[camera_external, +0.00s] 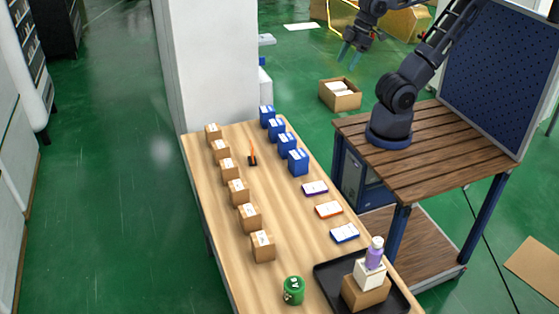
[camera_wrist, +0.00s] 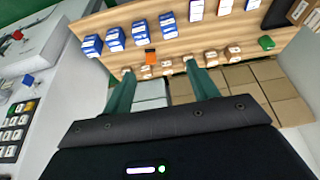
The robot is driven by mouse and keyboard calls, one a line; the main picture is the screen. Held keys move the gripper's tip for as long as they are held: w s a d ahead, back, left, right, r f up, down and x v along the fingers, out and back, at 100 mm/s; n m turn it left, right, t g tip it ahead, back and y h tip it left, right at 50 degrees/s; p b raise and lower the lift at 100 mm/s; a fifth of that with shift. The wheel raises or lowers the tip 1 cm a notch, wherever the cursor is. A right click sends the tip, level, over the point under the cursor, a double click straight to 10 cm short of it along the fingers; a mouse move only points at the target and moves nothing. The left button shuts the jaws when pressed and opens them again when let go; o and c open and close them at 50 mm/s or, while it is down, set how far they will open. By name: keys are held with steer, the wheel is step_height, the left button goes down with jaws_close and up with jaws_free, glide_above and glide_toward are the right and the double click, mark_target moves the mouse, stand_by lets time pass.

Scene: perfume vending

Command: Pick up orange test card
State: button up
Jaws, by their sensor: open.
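The orange test card (camera_external: 328,210) lies flat on the wooden table, white on top with an orange edge. It is the middle of three cards, between a purple-edged card (camera_external: 315,188) and a blue-edged card (camera_external: 344,233). In the wrist view, the middle card (camera_wrist: 225,7) shows at the top edge, partly cut off, its colour hard to tell. My gripper (camera_external: 348,57) is raised in the air beyond the table, well away from the cards. Its two teal fingers are apart and empty, and they also show in the wrist view (camera_wrist: 158,74).
Several blue boxes (camera_external: 298,162) and brown boxes (camera_external: 238,191) stand in rows on the table (camera_external: 290,225). A black tray (camera_external: 327,283) holds a purple bottle (camera_external: 374,252) on stacked boxes. A green container (camera_external: 293,290) and an orange item in a black holder (camera_external: 252,158) also stand there.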

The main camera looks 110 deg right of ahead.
steer(key=shift+c, duration=0.2)
steer(key=c, duration=0.5)
steer(key=shift+c, duration=0.2)
